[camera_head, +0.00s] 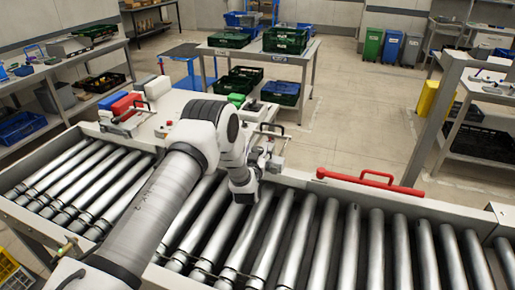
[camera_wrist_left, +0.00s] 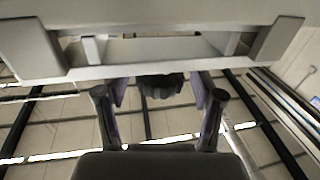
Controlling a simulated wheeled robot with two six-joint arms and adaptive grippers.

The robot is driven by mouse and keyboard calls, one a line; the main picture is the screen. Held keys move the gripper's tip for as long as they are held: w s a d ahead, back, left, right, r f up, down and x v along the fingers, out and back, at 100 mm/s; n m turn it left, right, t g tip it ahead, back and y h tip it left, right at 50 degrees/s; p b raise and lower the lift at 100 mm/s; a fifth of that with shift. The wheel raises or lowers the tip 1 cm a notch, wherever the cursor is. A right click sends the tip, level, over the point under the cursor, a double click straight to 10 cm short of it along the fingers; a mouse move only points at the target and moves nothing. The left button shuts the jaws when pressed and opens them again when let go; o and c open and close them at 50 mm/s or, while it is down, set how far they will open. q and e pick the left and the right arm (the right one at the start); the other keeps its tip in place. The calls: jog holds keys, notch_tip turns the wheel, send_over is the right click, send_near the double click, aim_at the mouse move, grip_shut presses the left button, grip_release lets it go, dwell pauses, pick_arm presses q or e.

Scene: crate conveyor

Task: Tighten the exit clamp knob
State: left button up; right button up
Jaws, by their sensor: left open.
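In the left wrist view a dark knob (camera_wrist_left: 160,86) with a scalloped edge shows below a grey metal bracket (camera_wrist_left: 150,72). My left gripper (camera_wrist_left: 159,92) is open, with one finger on each side of the knob. I see gaps between the fingers and the knob; I cannot tell how deep the knob sits between them. In the head view my left arm reaches over the rollers, and its gripper (camera_head: 264,160) is at the far rail of the conveyor. There the knob cannot be made out. My right gripper is not in view.
The roller conveyor (camera_head: 340,240) runs across the front. A red bar handle (camera_head: 370,179) lies on its far rail, right of my gripper. Red (camera_head: 126,104) and blue (camera_head: 130,83) blocks stand on the white bench at left. A table with green crates (camera_head: 285,40) stands behind.

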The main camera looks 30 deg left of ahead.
pick_arm(q)
jog(key=shift+w+f, duration=0.1)
jog(key=c, duration=1.2)
jog(key=shift+o, duration=0.2)
